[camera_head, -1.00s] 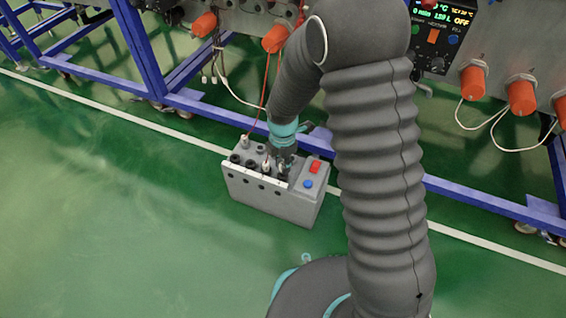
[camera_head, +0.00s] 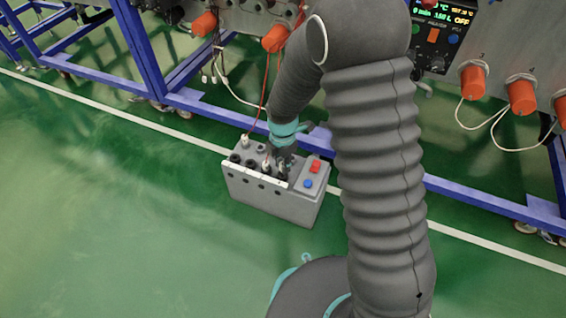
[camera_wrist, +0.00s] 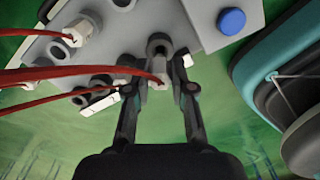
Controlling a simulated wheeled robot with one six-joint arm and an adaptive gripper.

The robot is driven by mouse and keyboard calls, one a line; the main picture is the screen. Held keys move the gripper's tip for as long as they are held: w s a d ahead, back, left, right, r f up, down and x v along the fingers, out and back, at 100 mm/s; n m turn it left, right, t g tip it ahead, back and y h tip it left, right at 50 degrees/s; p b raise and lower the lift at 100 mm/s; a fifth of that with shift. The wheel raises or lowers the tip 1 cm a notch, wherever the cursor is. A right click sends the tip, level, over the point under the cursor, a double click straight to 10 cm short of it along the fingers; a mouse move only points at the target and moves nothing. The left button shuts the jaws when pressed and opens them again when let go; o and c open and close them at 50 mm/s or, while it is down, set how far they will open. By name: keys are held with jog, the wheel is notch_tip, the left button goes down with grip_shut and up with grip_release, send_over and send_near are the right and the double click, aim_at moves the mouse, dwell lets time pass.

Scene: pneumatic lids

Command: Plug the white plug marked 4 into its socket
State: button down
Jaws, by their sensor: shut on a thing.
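A grey box (camera_head: 275,203) with dark round sockets on its top stands on the floor. My gripper (camera_head: 281,168) is at its top, near the right end of the socket rows. In the wrist view, my gripper (camera_wrist: 160,72) is shut on a white plug (camera_wrist: 160,82) with a red cable. The plug's end is at a dark socket (camera_wrist: 158,45); I cannot tell how deep it sits. The number on the plug is not readable. Another white plug (camera_wrist: 77,33) stands in a socket at upper left in the wrist view, and it also shows in the head view (camera_head: 245,141).
The box also carries a red button (camera_head: 315,166) and a blue button (camera_head: 308,183). Red cables (camera_wrist: 70,72) cross the left of the wrist view. A blue frame (camera_head: 205,107) stands behind the box. The green floor (camera_head: 110,220) at left is clear.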

jog(key=shift+f+b, duration=1)
jog(key=shift+f, duration=0.45)
jog(key=c, duration=0.9)
grip_release()
jog(key=shift+r+p, duration=2.4)
jog(key=shift+r, duration=1.1)
notch_tip(320, 180, up, 12)
